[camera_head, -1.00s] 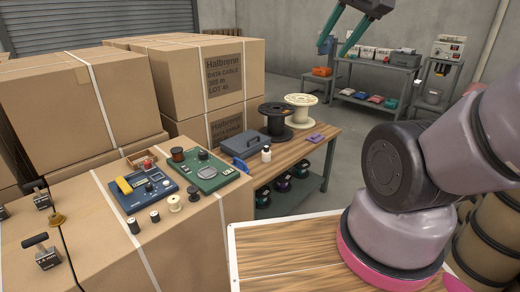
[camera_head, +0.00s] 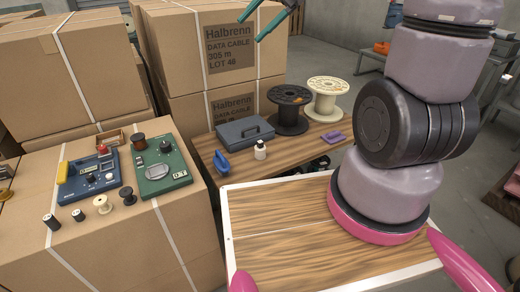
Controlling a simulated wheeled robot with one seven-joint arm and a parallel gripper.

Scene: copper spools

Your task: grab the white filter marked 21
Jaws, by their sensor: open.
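No white filter with a readable 21 can be made out. Pale candidates in view are a small white spool (camera_head: 102,204) on the near cardboard box, a white bottle with a dark cap (camera_head: 260,151) on the wooden table, and a large cream spool (camera_head: 327,97) behind it. No number is legible on any of them. My gripper (camera_head: 274,22) shows only in part at the top edge, with teal fingers, open and apart from these things. Its upper part is out of frame.
A blue device (camera_head: 88,177) and a green device (camera_head: 163,172) lie on the box beside small dark spools. The wooden table (camera_head: 215,165) carries a grey case (camera_head: 244,131), a black spool (camera_head: 289,110) and a purple item (camera_head: 336,137). Stacked cartons (camera_head: 180,60) stand behind.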

